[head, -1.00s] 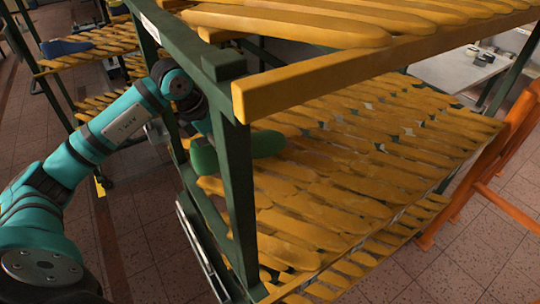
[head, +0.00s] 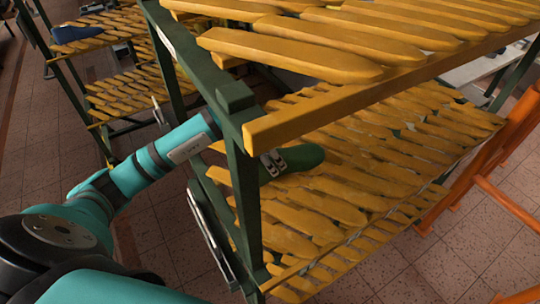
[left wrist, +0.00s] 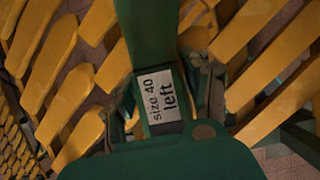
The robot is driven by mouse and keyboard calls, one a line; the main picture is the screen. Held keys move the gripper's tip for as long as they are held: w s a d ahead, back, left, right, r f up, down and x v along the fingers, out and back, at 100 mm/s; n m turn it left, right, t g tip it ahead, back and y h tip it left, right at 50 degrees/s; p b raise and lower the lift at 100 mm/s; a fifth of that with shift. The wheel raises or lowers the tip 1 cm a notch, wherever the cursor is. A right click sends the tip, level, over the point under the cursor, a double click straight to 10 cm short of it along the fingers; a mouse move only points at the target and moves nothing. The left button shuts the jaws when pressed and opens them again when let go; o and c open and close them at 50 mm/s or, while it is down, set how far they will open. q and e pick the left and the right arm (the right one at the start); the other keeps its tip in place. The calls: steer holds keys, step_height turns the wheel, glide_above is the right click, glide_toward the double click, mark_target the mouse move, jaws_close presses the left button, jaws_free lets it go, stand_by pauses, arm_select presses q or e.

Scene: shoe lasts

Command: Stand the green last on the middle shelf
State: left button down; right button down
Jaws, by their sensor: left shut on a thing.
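The green last (head: 300,158) is over the left end of the middle shelf (head: 345,215), behind the rack's green front post in the head view. My left gripper (head: 272,163) is shut on it. I cannot tell whether the last touches the slats. My right gripper is not in view.
The yellow-slatted upper shelf (head: 290,52) hangs above, and the green post (head: 246,195) stands close to my left arm. The middle shelf's slats look clear to the right. Orange framework (head: 490,165) stands at the right. A blue last (head: 75,33) sits on another rack at the far left.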

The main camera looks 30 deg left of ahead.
arm_select(q)
steer(key=c, duration=0.9)
jaws_free()
steer(key=shift+f, duration=0.1)
steer(key=o, duration=0.3)
steer(key=shift+o, duration=0.2)
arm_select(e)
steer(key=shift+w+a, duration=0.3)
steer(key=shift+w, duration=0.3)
arm_select(q)
steer(key=b+v, duration=0.3)
steer(key=v, duration=0.9)
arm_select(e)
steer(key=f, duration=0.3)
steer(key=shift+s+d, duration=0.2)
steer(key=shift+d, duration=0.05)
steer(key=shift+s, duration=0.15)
